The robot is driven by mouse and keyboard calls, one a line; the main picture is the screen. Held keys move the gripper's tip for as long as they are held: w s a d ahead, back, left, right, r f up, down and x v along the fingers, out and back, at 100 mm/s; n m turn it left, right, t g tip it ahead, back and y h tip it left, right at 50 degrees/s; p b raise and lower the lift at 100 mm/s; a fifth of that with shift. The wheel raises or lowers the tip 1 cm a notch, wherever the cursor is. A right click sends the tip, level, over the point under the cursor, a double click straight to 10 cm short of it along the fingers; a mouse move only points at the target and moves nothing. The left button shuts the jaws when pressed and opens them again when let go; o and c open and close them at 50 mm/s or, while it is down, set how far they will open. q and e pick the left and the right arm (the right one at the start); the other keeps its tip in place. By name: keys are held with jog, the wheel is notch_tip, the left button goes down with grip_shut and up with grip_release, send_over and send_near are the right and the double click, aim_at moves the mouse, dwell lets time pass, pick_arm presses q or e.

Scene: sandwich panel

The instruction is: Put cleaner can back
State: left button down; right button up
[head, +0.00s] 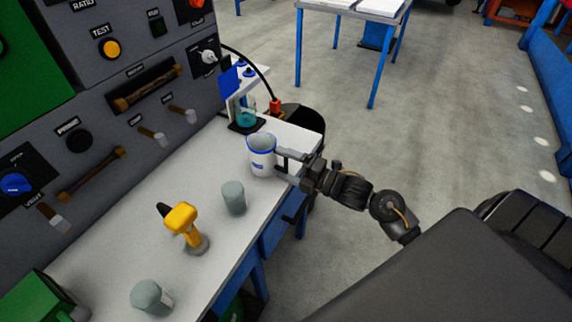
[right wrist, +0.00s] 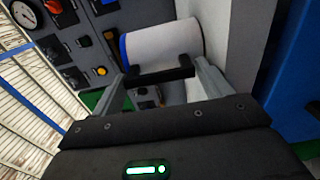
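A white can (head: 262,160) with a blue rim stands upright at the far end of the white bench. I take it for the cleaner can. In the right wrist view the white can (right wrist: 163,44) lies across the picture just beyond the fingers, its blue edge at left. My right gripper (head: 281,162) is at the can's right side, very close to it. In the right wrist view a black bar spans between the right gripper's fingers (right wrist: 160,75). I cannot tell whether it is fingertip pads or part of the can, nor whether they touch it. My left gripper is not visible.
The white bench (head: 130,225) holds a yellow-handled tool (head: 182,219), a grey cup-like piece (head: 233,198) and another grey piece (head: 151,298). A small stand with a teal-bottomed vessel (head: 245,118) is behind the can. A grey control panel (head: 95,110) borders the bench at left.

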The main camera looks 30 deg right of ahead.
jog(key=shift+r, duration=0.2)
jog(key=shift+s+d+f, duration=0.2)
jog(key=shift+s+d, duration=0.05)
jog(key=shift+s, duration=0.2)
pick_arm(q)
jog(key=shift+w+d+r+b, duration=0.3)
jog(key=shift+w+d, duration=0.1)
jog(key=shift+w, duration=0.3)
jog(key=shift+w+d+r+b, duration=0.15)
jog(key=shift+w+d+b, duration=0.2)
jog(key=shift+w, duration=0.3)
pick_arm(e)
jog(key=v, duration=1.1)
jog(key=shift+r, duration=0.15)
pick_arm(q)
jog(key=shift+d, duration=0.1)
